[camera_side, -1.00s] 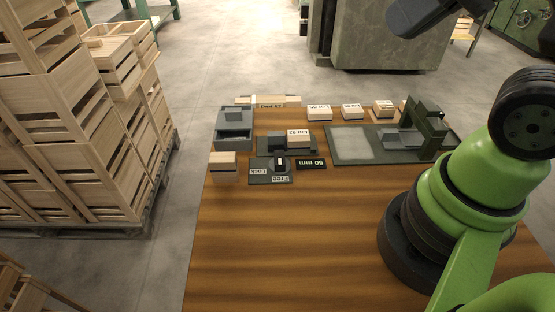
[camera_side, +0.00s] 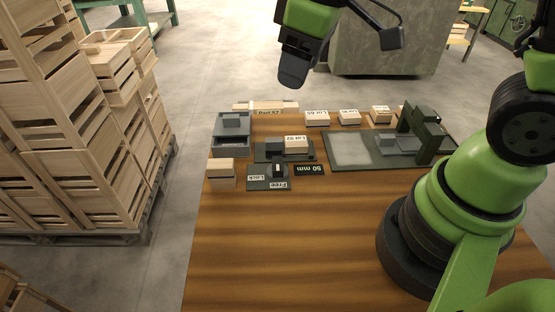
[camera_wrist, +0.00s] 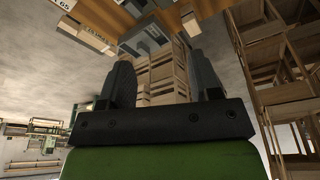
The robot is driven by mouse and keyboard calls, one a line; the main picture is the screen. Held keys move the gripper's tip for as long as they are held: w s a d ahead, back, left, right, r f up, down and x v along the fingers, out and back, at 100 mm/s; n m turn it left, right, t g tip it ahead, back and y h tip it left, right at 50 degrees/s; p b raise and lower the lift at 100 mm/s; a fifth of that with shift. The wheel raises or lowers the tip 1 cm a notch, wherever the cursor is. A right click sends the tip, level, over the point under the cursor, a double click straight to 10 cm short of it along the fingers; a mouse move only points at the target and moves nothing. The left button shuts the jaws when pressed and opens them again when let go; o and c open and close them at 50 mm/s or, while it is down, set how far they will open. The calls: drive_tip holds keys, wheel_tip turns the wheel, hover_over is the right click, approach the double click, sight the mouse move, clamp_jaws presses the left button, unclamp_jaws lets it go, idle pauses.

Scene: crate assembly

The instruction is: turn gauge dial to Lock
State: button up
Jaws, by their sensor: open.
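The gauge dial (camera_side: 278,170) is a dark round knob with a pale pointer mark. It sits on a dark plate with a "Lock" label (camera_side: 256,178) at its left and a "Free" label (camera_side: 279,184) in front. The pointer runs roughly front to back in the picture; which label it indicates I cannot tell. A "50 mm" sign (camera_side: 309,169) is to its right. My gripper (camera_side: 292,72) is high above the far edge of the table, well away from the dial. In the wrist view its two fingers (camera_wrist: 160,82) are apart with nothing between them.
Beside the dial are a wooden block (camera_side: 220,174), a grey box (camera_side: 231,133) and the "Lot 92" block (camera_side: 296,143) on a dark fixture. More labelled blocks line the back edge. A green press (camera_side: 424,133) stands at right. The front tabletop is clear.

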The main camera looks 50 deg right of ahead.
sight(277, 164)
drive_tip(key=w+f+n, duration=0.1)
drive_tip(key=f, duration=0.6)
drive_tip(key=w+f+n+g, duration=0.1)
drive_tip(key=f+n, duration=0.1)
drive_tip(key=f, duration=0.5)
drive_tip(key=w+f+n+g, duration=0.1)
drive_tip(key=f+n, duration=0.1)
drive_tip(key=f, duration=0.5)
drive_tip(key=shift+w+a+f+h, duration=0.25)
drive_tip(key=shift+w+a+h, duration=0.1)
drive_tip(key=shift+a+h, duration=0.05)
drive_tip(key=c, duration=0.6)
